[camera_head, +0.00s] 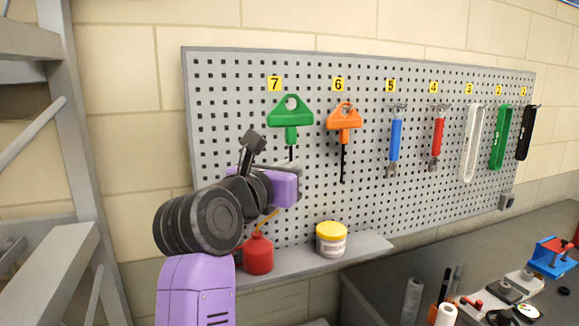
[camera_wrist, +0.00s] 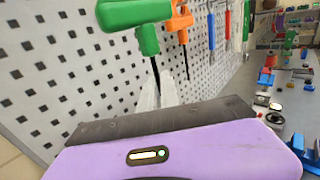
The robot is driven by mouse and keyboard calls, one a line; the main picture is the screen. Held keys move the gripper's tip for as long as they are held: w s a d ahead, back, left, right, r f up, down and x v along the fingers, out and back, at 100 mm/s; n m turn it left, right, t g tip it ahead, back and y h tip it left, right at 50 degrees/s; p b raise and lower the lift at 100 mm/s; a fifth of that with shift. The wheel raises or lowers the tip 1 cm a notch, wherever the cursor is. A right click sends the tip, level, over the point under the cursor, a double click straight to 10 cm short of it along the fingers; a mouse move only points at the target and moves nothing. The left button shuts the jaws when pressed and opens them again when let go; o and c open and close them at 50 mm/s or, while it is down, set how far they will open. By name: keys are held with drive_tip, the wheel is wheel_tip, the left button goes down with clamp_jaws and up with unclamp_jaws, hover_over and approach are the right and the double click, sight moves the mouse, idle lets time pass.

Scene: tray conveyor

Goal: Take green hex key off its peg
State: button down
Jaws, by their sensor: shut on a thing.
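The green hex key (camera_head: 290,112) with a triangular handle hangs on the pegboard under label 7, its black shaft pointing down. My gripper (camera_wrist: 162,90) is shut on the black shaft below the green handle. In the wrist view the green handle (camera_wrist: 135,14) is at the top, partly cut off by the frame edge. In the head view my wrist hides the lower shaft and the fingertips. The peg itself is hard to make out.
An orange hex key (camera_head: 344,118) hangs just to the right under label 6. A blue tool (camera_head: 395,140), a red tool (camera_head: 438,135) and several others hang farther right. Below, a shelf (camera_head: 372,247) holds a red oil can (camera_head: 258,254) and a yellow-lidded jar (camera_head: 331,242).

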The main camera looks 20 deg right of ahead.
drive_tip(key=shift+s, duration=0.95)
drive_tip(key=shift+s+r, duration=0.15)
drive_tip(key=shift+s, duration=0.8)
